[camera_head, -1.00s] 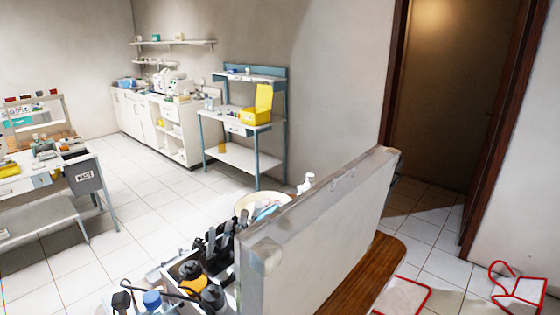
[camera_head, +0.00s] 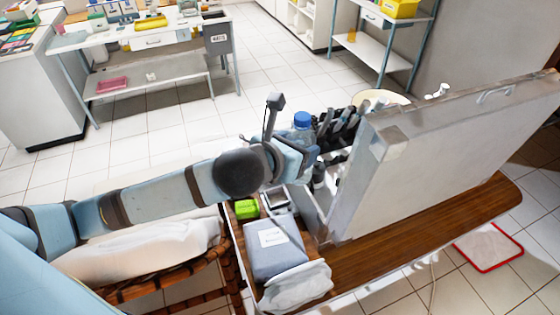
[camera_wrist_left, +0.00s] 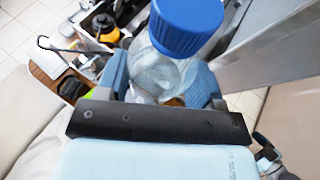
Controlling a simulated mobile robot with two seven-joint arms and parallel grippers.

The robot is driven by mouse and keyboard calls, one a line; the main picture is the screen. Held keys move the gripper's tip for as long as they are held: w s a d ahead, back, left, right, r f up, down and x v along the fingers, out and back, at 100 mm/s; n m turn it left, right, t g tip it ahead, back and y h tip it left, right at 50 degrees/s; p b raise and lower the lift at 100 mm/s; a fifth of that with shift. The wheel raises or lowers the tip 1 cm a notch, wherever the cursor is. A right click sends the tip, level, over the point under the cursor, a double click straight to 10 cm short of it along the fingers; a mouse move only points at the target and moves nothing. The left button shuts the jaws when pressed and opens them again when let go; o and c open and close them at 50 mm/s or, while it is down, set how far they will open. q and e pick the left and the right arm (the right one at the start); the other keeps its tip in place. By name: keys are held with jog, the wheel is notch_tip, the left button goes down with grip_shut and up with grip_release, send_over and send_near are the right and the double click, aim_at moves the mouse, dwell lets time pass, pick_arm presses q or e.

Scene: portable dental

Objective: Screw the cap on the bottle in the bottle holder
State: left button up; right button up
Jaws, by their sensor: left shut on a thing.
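My left gripper (camera_head: 300,152) reaches in from the left, beside the open case on the wooden table. In the left wrist view its two fingers (camera_wrist_left: 160,85) are shut on a clear bottle (camera_wrist_left: 158,70), one on each side. A ribbed blue cap (camera_wrist_left: 185,25) is at the top of the bottle. I cannot tell how tightly it sits. In the head view the blue cap (camera_head: 302,119) shows just above the gripper, and most of the bottle is hidden. I cannot make out a bottle holder. My right gripper is not in view.
The grey case lid (camera_head: 450,140) stands upright to the right of the gripper. Dark-handled tools (camera_head: 338,125) stand close behind. In front are a grey box (camera_head: 273,248), a green box (camera_head: 246,209) and a clear plastic bag (camera_head: 298,287). The wooden table (camera_head: 420,235) is clear at the right.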

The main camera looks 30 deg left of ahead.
pick_arm(q)
jog(key=w+d+r+m+h, duration=0.1)
jog(key=d+r+m+h, duration=0.1)
jog(key=d+r, duration=0.3)
notch_tip(320, 180, up, 4)
jog(key=shift+w+d+r+g+h, duration=0.15)
jog(key=shift+d+g+h, duration=0.15)
jog(key=shift+g, duration=0.1)
